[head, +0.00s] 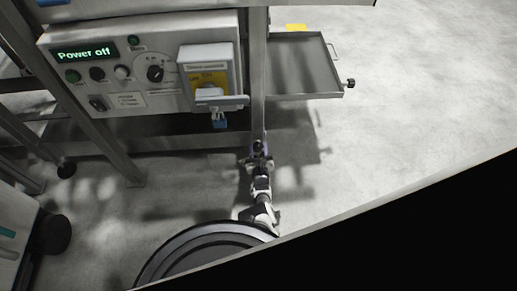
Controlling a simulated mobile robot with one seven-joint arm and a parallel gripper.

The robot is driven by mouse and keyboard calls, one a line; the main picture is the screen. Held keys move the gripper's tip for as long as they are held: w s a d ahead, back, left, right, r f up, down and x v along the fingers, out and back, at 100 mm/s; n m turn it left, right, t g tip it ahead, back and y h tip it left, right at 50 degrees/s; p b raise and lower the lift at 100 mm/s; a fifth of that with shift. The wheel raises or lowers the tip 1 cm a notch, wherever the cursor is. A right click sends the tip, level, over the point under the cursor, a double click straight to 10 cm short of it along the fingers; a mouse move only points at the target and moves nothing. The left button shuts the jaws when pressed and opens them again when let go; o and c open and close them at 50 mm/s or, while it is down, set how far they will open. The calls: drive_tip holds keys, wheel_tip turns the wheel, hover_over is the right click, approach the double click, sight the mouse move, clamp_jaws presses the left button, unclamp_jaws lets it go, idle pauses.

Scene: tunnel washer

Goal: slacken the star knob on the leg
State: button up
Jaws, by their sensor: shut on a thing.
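The leg (258,70) is a grey upright metal post in the middle of the view, running down beside the control box. A small dark knob (258,145) shows low on this leg, mostly covered by my gripper. My gripper (258,154) is at the knob and shut on it, with my arm coming up from below. The knob's star shape and the fingertips are too small to make out clearly.
A control box (146,93) reading "Power off" hangs left of the leg, with a blue padlock (219,121) under its yellow switch. A metal tray (300,82) with a dark side knob (350,83) juts out right. Open floor (420,120) lies to the right.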

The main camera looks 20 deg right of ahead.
drive_tip(key=shift+n, duration=0.6)
drive_tip(key=o, duration=1)
drive_tip(key=shift+c, duration=0.2)
